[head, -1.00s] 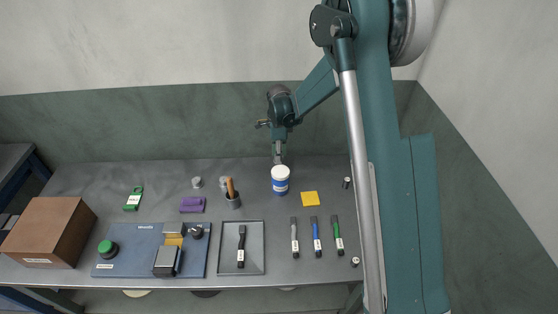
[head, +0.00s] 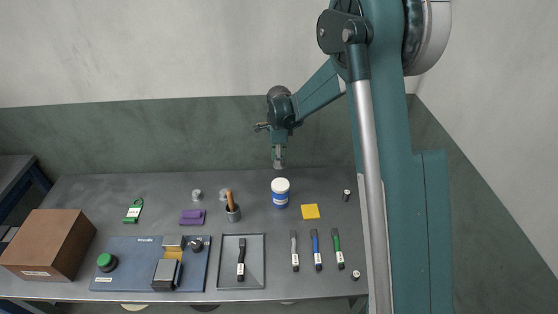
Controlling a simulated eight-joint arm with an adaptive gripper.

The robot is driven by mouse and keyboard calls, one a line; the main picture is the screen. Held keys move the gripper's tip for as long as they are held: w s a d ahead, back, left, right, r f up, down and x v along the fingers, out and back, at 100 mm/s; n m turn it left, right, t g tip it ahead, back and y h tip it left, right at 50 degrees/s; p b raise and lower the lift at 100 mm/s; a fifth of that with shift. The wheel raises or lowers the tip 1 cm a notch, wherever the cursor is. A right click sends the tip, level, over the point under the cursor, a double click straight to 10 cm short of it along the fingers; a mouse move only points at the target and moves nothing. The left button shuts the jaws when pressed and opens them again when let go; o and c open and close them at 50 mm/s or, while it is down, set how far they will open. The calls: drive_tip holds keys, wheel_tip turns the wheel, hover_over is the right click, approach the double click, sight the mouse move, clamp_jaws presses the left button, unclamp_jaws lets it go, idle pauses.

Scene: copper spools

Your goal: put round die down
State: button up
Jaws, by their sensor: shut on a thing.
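My gripper (head: 278,164) hangs pointing down at the back of the workbench, above and just behind the blue-and-white jar in the picture. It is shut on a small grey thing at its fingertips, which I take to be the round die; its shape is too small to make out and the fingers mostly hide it. The gripper looks clear of the bench, but its exact height is hard to tell. Two small silver round pieces stand on the bench to the left: one alone (head: 197,194) and one (head: 224,194) just behind the dark cup.
The blue-and-white jar (head: 280,192) stands below my gripper. A grey tray (head: 226,272), several markers and a blue fixture plate (head: 125,272) fill the front.

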drive_tip(key=s+a+m+b, duration=0.1)
drive_tip(key=s+a+b, duration=0.1)
drive_tip(key=s+a, duration=0.6)
drive_tip(key=shift+a+r+b, duration=0.15)
drive_tip(key=shift+a+b, duration=0.25)
drive_tip(key=shift+a, duration=0.65)
drive_tip(key=b, duration=0.1)
hover_over(257, 195)
drive_tip(key=shift+s+f, duration=0.1)
drive_tip(key=shift+f, duration=3.05)
drive_tip(key=shift+f+b, duration=0.45)
drive_tip(key=shift+f, duration=1.4)
drive_tip(key=shift+f, duration=0.15)
